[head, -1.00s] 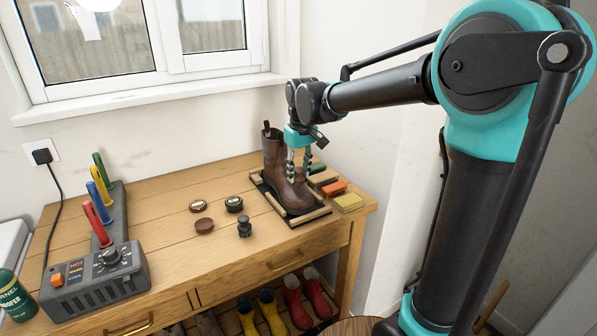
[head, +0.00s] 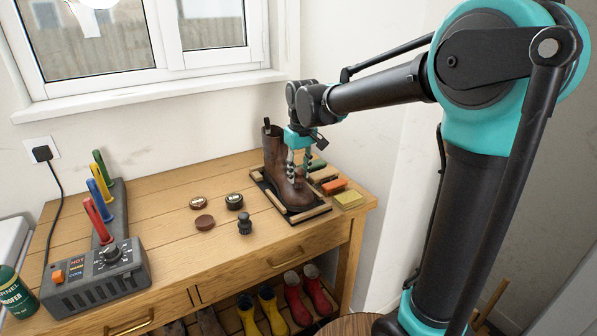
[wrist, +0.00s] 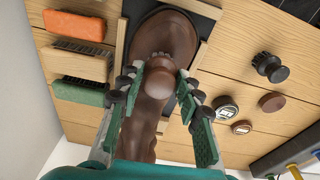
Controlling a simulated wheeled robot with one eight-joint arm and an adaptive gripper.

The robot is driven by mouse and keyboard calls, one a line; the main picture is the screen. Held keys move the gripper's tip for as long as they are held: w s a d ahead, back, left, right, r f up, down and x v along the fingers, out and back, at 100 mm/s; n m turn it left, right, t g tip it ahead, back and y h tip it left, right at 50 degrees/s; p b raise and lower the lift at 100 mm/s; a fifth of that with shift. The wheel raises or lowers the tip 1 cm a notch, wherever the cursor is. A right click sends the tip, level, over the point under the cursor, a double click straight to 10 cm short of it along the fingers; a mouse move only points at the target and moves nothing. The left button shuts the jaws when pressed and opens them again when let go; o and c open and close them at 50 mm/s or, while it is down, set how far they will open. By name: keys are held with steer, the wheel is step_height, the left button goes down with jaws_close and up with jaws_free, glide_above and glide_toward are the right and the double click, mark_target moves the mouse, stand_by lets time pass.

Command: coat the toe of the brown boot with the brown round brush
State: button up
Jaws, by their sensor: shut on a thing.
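The brown boot (head: 275,158) stands upright on a black mat with wooden rails, its toe (head: 298,200) towards the table's front edge. In the wrist view the toe (wrist: 165,35) is at the top centre and looks plain brown. My gripper (head: 299,171) points down over the front of the boot. It is shut on the brown round brush (wrist: 159,83), whose rounded knob sits between the fingers. Its bristles (wrist: 162,57) show on the toe side, close over the boot. I cannot tell whether they touch the leather.
Orange (head: 334,186) and yellow (head: 349,199) blocks and brushes lie right of the boot. Left are a black round brush (head: 244,224), a brown disc (head: 204,222), a dark tin (head: 234,201) and a smaller tin (head: 197,203). A grey boot-dryer-like unit (head: 97,276) stands far left.

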steer(key=shift+s+d+f, duration=0.1)
steer(key=shift+s+d, duration=0.4)
steer(key=shift+s, duration=0.2)
steer(key=shift+s+d, duration=0.45)
steer(key=shift+s, duration=0.25)
steer(key=shift+s+d+f, duration=0.15)
steer(key=shift+s+d, duration=0.35)
steer(key=shift+s, duration=0.2)
steer(key=shift+s+d+f, duration=0.15)
steer(key=shift+s+d, duration=0.3)
steer(key=shift+s, duration=0.2)
steer(key=shift+f, duration=0.1)
